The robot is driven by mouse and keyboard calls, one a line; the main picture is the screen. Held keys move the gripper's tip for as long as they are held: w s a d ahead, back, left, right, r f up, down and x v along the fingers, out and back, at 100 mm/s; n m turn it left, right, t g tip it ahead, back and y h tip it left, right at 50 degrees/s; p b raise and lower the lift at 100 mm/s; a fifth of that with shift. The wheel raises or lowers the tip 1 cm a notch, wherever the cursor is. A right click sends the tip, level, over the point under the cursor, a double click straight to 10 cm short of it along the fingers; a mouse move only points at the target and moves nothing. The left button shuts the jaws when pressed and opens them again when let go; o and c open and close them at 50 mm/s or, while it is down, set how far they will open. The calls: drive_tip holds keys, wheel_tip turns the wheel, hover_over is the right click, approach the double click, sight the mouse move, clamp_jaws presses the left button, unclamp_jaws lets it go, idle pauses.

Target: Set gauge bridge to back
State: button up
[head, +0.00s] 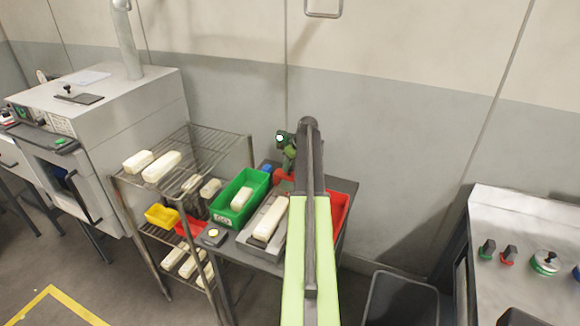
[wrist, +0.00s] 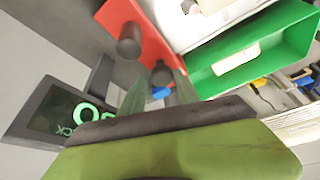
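In the head view a grey fixture (head: 251,237) carrying a pale bar (head: 270,219) lies on the small table, between a green bin and a red bin. I cannot tell for sure which part is the gauge bridge. In the wrist view a red part (wrist: 152,30) with two dark round knobs (wrist: 129,48) lies beyond my gripper (wrist: 160,88). A small blue piece (wrist: 161,93) shows between the fingers, which look apart and empty. A dark screen (wrist: 50,112) with green lettering is at left; its text is only partly readable. In the head view my arm hides my fingers.
The green bin (head: 225,202) holds a pale bar; the red bin (head: 340,208) is partly behind my arm. A wire rack (head: 185,146) with pale bars stands left, beside a grey oven (head: 125,105). A dark tub (head: 400,300) and a control console (head: 530,230) are right.

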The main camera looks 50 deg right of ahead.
drive_tip(key=o, duration=0.3)
drive_tip(key=shift+d, duration=0.1)
drive_tip(key=p+v, duration=1.6)
drive_tip(key=v, duration=0.1)
drive_tip(key=shift+r, duration=0.25)
